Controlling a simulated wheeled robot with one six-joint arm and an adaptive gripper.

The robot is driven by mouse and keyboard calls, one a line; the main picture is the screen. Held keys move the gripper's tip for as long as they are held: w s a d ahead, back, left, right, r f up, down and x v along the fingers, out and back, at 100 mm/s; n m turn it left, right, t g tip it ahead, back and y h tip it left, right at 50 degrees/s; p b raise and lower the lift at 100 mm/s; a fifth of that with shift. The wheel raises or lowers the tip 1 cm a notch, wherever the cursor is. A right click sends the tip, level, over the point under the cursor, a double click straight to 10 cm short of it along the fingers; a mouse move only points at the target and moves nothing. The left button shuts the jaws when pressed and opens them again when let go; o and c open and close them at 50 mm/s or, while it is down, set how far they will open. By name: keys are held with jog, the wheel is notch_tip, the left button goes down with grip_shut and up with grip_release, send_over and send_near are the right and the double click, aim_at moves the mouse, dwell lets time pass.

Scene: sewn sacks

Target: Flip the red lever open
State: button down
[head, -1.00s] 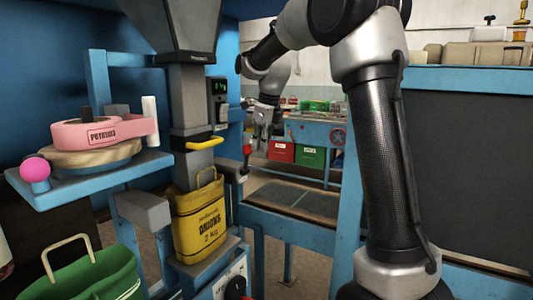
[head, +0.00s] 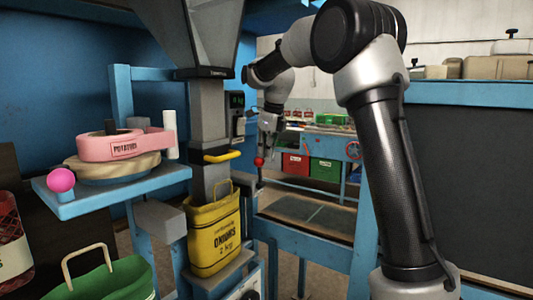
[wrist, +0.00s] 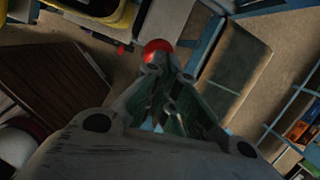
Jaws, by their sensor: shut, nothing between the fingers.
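The red lever shows as a round red knob (head: 259,161) to the right of the grey filling spout in the head view. In the wrist view the red knob (wrist: 158,46) is just beyond my fingertips. My gripper (head: 267,138) points down in the head view, just above and slightly right of the knob. Its fingers (wrist: 163,72) are closed together with nothing between them. The tips look very close to the knob; I cannot tell whether they touch it. The lever's arm is mostly hidden.
A yellow onion sack (head: 214,238) hangs under the spout (head: 208,115), below a yellow handle (head: 222,156). A blue shelf (head: 110,190) with a pink potato-labelled ring (head: 115,147) stands left. A green bag (head: 110,282) is at lower left. Red (head: 295,164) and green (head: 326,170) bins stand behind.

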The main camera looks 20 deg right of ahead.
jog(key=shift+r, duration=0.15)
jog(key=v, duration=1.1)
jog(key=shift+r, duration=0.35)
jog(key=s+d+f+n, duration=0.2)
jog(key=s+f+n, duration=0.6)
jog(key=n, duration=0.9)
jog(key=s+d+f+n, duration=0.1)
jog(key=s+f+n, duration=0.2)
jog(key=s, duration=0.6)
jog(key=s+d+f+n+t, duration=0.1)
jog(key=s+d+f+n, duration=0.1)
jog(key=s, duration=0.8)
jog(key=s+d+f+n+h, duration=0.1)
jog(key=s+f+n, duration=0.3)
jog(key=s, duration=0.5)
jog(key=shift+s+d+n+t, duration=0.3)
jog(key=shift+n+t, duration=0.1)
jog(key=shift+n, duration=0.2)
